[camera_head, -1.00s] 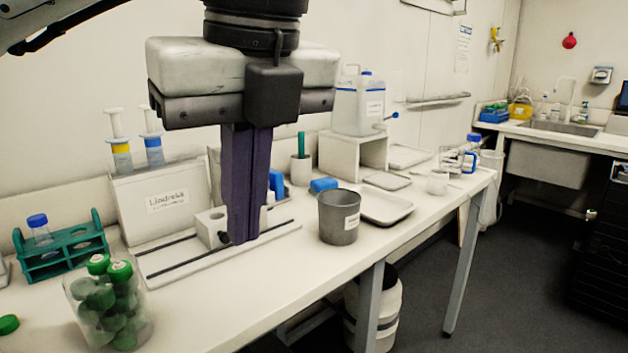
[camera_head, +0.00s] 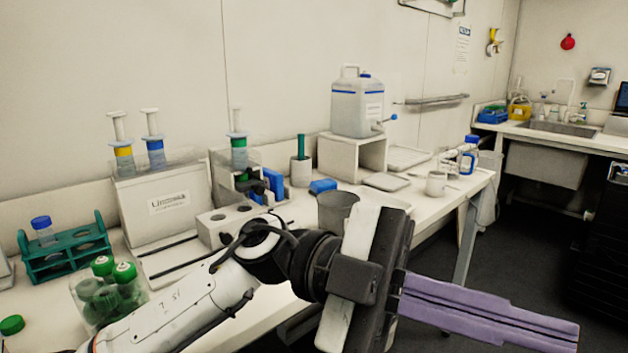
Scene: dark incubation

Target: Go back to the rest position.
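My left gripper (camera_head: 578,340) is on an arm that comes in from the lower left. Its purple fingers lie together, shut with nothing between them, and point to the lower right. They are in front of the bench's front edge, over the floor side. The gripper body and wrist hide part of the bench front and of the grey beaker (camera_head: 337,208). My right gripper is not in view.
The bench (camera_head: 215,285) holds a green tube rack (camera_head: 65,262), a jar of green-capped vials (camera_head: 108,295), a labelled white box (camera_head: 165,205), a block with holes (camera_head: 228,222) and a jug (camera_head: 357,105). Dark floor (camera_head: 530,245) is clear at the right.

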